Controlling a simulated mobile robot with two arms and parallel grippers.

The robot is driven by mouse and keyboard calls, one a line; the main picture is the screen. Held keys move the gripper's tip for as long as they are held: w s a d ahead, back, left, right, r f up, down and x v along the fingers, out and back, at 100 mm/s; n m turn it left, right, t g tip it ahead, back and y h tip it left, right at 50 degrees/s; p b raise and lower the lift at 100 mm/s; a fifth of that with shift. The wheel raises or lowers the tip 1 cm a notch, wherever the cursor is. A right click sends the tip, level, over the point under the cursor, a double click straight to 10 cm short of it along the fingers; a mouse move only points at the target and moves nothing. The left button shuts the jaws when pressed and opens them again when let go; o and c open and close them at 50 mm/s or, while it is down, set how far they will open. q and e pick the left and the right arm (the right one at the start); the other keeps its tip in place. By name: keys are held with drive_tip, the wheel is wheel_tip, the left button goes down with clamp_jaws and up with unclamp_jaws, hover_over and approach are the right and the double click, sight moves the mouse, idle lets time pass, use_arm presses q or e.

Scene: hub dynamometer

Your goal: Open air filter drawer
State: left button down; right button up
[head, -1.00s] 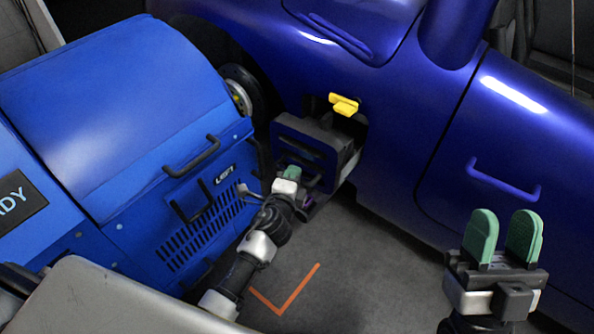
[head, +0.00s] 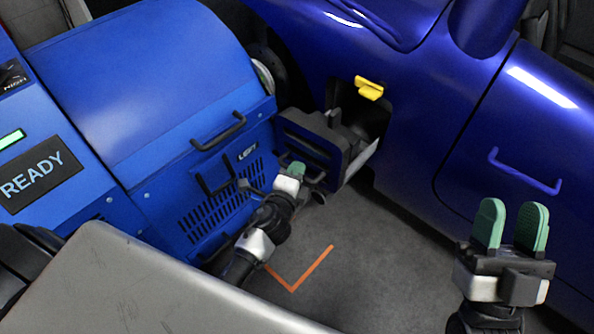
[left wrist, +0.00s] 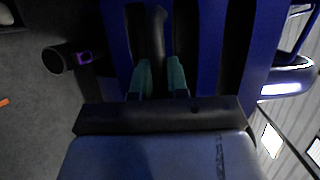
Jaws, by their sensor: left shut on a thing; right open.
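The air filter drawer (head: 318,136) is a dark box with a slotted front. It stands out of an opening in the side of the blue car, with a pale side panel showing. A yellow latch (head: 369,88) sits above the opening. My left gripper (head: 297,170) is at the drawer's lower front. In the left wrist view its green fingers (left wrist: 158,80) are closed around a dark bar, the drawer handle (left wrist: 157,35). My right gripper (head: 513,228) is open and empty, in front of the car's side at the right.
A blue dynamometer unit (head: 150,85) with a READY display (head: 38,178) stands close at the left of the drawer. A car door handle (head: 524,171) is at the right. Grey floor with an orange corner mark (head: 292,288) lies free below.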

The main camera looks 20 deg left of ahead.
use_arm(q)
drive_tip(key=c, duration=1.1)
unclamp_jaws()
drive_tip(key=s, duration=0.3)
drive_tip(key=s+r, duration=0.1)
drive_tip(key=s, duration=0.6)
drive_tip(key=shift+s+d+r, duration=0.15)
drive_tip(key=shift+s+d, duration=0.1)
drive_tip(key=shift+s, duration=0.15)
use_arm(e)
drive_tip(key=shift+w+f+g+h, duration=0.3)
drive_tip(key=shift+w+f+g, duration=0.15)
drive_tip(key=shift+w+g, duration=0.05)
